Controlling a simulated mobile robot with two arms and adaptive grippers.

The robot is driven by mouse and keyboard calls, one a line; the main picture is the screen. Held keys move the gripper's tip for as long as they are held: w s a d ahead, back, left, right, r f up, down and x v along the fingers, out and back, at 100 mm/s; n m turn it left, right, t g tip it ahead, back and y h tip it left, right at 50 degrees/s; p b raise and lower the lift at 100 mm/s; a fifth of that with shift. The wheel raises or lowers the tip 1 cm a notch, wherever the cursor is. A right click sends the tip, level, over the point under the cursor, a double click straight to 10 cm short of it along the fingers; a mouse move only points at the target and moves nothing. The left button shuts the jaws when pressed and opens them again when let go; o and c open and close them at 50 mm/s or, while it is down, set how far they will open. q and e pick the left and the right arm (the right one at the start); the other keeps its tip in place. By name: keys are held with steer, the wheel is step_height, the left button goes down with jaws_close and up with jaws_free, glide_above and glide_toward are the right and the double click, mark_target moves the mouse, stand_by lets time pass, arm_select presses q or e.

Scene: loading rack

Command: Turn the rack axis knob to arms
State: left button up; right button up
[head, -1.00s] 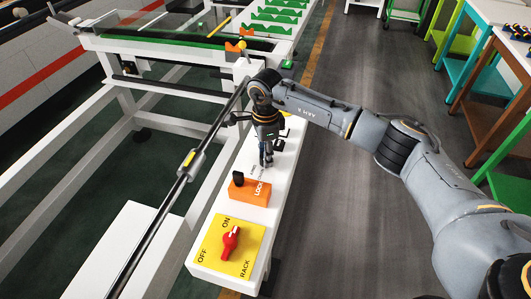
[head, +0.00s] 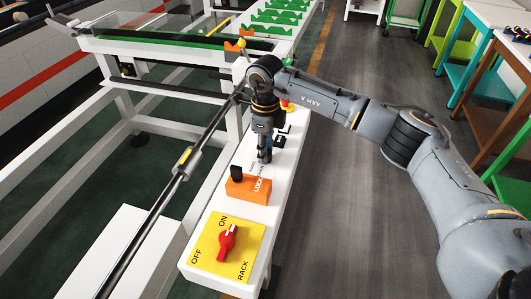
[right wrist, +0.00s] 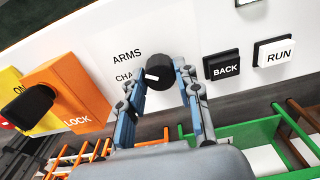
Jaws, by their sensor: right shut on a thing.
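The black round axis knob (right wrist: 157,69) with a white pointer mark is on the white panel (right wrist: 185,28) in the right wrist view. The mark lies towards the left, on the side of the printed words "ARMS" and a partly hidden "CHA…". The exact setting is hard to tell. My right gripper (right wrist: 165,86) is shut on the knob, with one blue-grey finger on each side of it. In the head view my right gripper (head: 264,156) points down at the panel and hides the knob. My left gripper is not in view.
An orange LOCK block (head: 252,190) with a black knob stands nearer on the panel. A red rack switch (head: 227,238) on a yellow plate is at the near end.

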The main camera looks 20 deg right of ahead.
steer(key=shift+m, duration=0.6)
steer(key=o, duration=1.2)
steer(key=shift+c, duration=0.2)
step_height(320, 180, up, 12)
steer(key=shift+f, duration=0.1)
